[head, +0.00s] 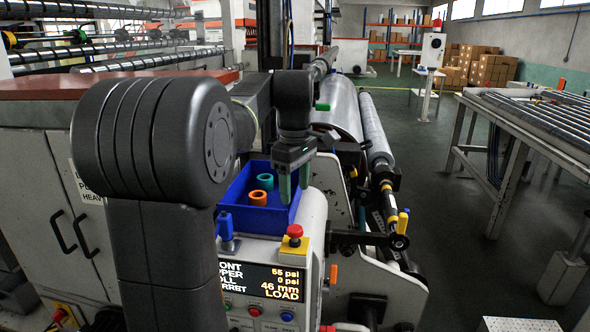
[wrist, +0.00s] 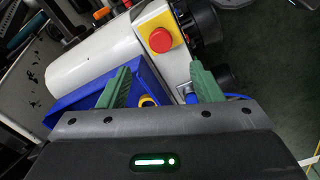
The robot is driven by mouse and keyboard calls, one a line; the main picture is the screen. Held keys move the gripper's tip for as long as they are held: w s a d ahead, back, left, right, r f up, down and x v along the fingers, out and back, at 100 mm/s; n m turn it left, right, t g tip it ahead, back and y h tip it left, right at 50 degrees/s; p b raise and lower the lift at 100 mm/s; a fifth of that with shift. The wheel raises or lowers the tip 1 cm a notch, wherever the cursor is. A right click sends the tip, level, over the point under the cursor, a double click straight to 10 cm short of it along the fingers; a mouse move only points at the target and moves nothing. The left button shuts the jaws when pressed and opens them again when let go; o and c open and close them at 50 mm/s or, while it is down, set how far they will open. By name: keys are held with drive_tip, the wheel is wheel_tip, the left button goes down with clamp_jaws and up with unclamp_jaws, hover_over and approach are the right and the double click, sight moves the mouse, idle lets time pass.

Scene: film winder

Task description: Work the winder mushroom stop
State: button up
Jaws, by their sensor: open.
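The mushroom stop is a red round button (head: 295,231) on a yellow box (head: 294,243), on top of the winder's control console. In the wrist view the red button (wrist: 160,40) sits on its yellow plate (wrist: 159,31), beyond and between my fingertips. My gripper (head: 293,190) hangs above the right side of the blue bin, behind the button in the head view and apart from it. Its two green fingers are spread, with nothing between them; they also show in the wrist view (wrist: 158,85).
The blue bin (head: 231,218) holds a teal ring (head: 265,181) and an orange ring (head: 258,197). A blue-handled lever (head: 225,227) stands left of the stop. A display (head: 262,283) and several small buttons are below.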

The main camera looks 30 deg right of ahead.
wheel_tip(320, 180, up, 4)
drive_tip(key=shift+r, duration=0.1)
idle(0.6)
